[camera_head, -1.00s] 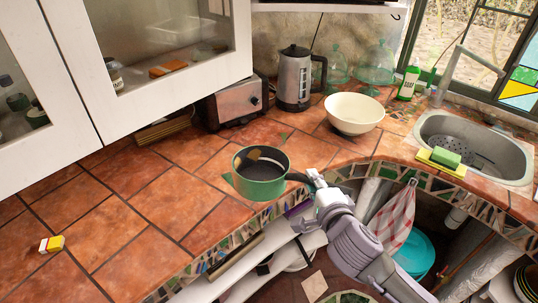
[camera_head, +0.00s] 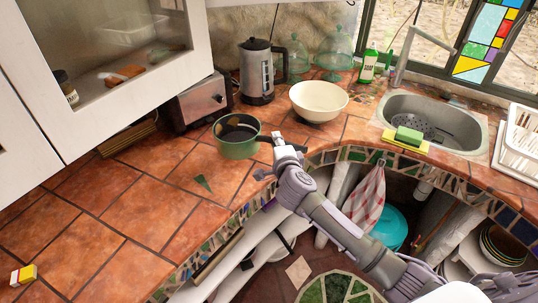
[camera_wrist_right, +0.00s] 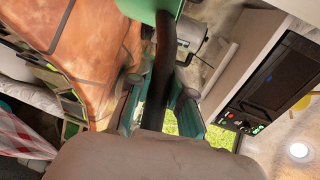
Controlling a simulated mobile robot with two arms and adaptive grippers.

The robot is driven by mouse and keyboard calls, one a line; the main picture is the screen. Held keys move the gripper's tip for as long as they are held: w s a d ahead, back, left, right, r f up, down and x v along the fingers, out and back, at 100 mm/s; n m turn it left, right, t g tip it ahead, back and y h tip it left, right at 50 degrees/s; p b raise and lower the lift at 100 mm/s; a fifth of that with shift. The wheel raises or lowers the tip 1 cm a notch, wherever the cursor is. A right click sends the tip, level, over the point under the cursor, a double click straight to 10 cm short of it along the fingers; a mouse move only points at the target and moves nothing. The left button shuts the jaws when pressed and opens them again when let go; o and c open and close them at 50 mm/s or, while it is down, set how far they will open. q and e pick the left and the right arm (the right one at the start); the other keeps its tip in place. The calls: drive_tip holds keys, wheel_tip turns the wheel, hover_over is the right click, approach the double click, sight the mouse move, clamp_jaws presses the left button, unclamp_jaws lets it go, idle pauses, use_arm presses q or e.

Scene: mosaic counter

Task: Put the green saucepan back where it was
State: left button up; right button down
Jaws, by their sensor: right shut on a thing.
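The green saucepan (camera_head: 237,147) is over the red-tiled counter in the head view, in front of the toaster and left of the cream bowl. Its dark handle points right, toward my right gripper (camera_head: 275,150). In the right wrist view the dark handle (camera_wrist_right: 160,75) runs between the fingers of my right gripper (camera_wrist_right: 158,105), which is shut on it. The green pan body (camera_wrist_right: 148,8) shows at the top edge of that view. The pan looks upright; I cannot tell whether its base touches the tiles. My left gripper is not in view.
A cream bowl (camera_head: 318,102), kettle (camera_head: 257,72) and toaster (camera_head: 202,102) stand behind the pan. The sink (camera_head: 440,120) is right.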

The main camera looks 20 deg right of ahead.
drive_tip(key=shift+w+a+f, duration=0.15)
drive_tip(key=shift+w+a, duration=0.05)
drive_tip(key=shift+a, duration=0.2)
drive_tip(key=shift+w+a+f, duration=0.15)
drive_tip(key=shift+a, duration=0.2)
drive_tip(key=shift+a+f, duration=0.1)
drive_tip(key=shift+f, duration=0.15)
drive_tip(key=shift+f+b, duration=0.3)
drive_tip(key=shift+f, duration=1.55)
drive_tip(key=c, duration=1.1)
unclamp_jaws()
drive_tip(key=shift+s+f, duration=0.1)
drive_tip(key=shift+f, duration=0.1)
drive_tip(key=shift+o, duration=0.2)
drive_tip(key=shift+r, duration=0.1)
